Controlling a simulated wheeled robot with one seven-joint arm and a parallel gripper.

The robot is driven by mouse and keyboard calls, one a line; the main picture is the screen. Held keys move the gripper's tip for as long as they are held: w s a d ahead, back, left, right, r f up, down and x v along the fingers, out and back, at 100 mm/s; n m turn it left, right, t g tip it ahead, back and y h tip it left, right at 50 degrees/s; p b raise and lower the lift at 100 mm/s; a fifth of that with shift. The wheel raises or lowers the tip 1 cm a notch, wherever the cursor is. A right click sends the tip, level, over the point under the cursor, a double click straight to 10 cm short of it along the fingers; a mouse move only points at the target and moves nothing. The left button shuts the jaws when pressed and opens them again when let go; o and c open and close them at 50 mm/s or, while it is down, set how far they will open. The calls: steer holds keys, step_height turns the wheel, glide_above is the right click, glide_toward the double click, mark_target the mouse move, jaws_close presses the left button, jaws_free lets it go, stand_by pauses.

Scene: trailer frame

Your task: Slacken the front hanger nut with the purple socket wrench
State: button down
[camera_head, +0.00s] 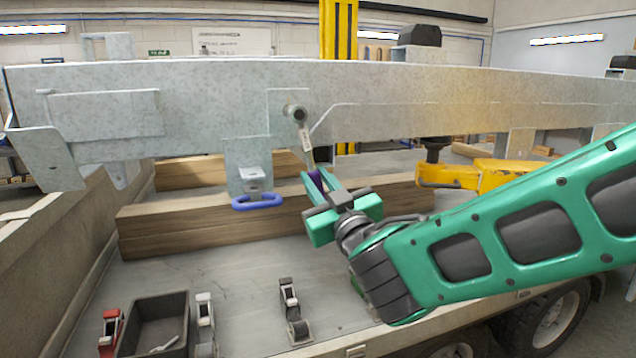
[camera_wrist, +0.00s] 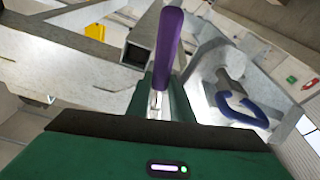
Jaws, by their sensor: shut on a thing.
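My gripper (camera_head: 325,190) is shut on the purple socket wrench (camera_head: 316,178), just below the galvanised beam. In the wrist view the wrench's purple handle (camera_wrist: 168,45) stands up from between the fingers (camera_wrist: 160,95), with a bit of silver metal at its lower end. A round bolt or nut (camera_head: 295,112) sits on the beam's face, up and left of my gripper, with a short silver bar slanting down from it. I cannot tell whether that bar belongs to the wrench, or whether the socket is seated on a nut.
A bracket with a blue ring (camera_head: 257,202) hangs left of my gripper; the ring also shows in the wrist view (camera_wrist: 242,110). Timber beams (camera_head: 190,225) lie behind. A yellow arm (camera_head: 470,174) stands to the right. A dark tray (camera_head: 153,325) and several small clamps line the bench front.

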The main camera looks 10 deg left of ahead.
steer(key=shift+s+d, duration=0.5)
steer(key=shift+s, duration=0.4)
steer(key=shift+s+d, duration=0.5)
steer(key=shift+s, duration=0.35)
steer(key=c, duration=2.2)
jaws_free()
jaws_close()
